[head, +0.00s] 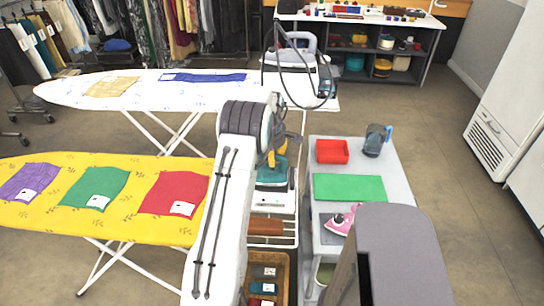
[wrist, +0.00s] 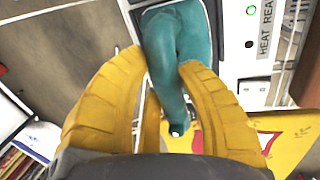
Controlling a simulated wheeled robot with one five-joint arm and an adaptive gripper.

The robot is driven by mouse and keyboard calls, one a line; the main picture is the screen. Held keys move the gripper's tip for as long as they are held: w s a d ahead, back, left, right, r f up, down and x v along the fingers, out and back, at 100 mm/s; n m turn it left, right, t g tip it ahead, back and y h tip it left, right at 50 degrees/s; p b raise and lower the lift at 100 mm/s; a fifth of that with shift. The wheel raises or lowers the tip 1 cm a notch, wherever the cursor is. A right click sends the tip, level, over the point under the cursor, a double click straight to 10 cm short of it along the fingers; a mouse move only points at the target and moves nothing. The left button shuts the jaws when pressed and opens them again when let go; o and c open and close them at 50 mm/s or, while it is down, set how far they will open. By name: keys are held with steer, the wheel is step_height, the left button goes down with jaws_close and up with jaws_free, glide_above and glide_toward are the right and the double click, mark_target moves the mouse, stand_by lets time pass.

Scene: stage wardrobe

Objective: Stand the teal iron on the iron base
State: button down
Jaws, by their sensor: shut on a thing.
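The teal iron (head: 272,172) is between my gripper's yellow fingers, just right of my arm in the head view. In the wrist view its teal handle (wrist: 165,60) runs between the two fingers of my gripper (wrist: 168,88), which is shut on it. The white iron base (head: 262,204) shows directly below the iron in the head view. I cannot tell whether the iron touches the base. My arm hides part of that area.
A yellow ironing board (head: 110,218) with cloths lies left, a white one (head: 140,98) behind it. Floor beyond the cart is clear.

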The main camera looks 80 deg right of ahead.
steer(key=c, duration=0.9)
jaws_free()
steer(key=shift+f, duration=0.1)
steer(key=shift+o, duration=0.2)
steer(key=v, duration=1.2)
steer(key=shift+b, duration=0.35)
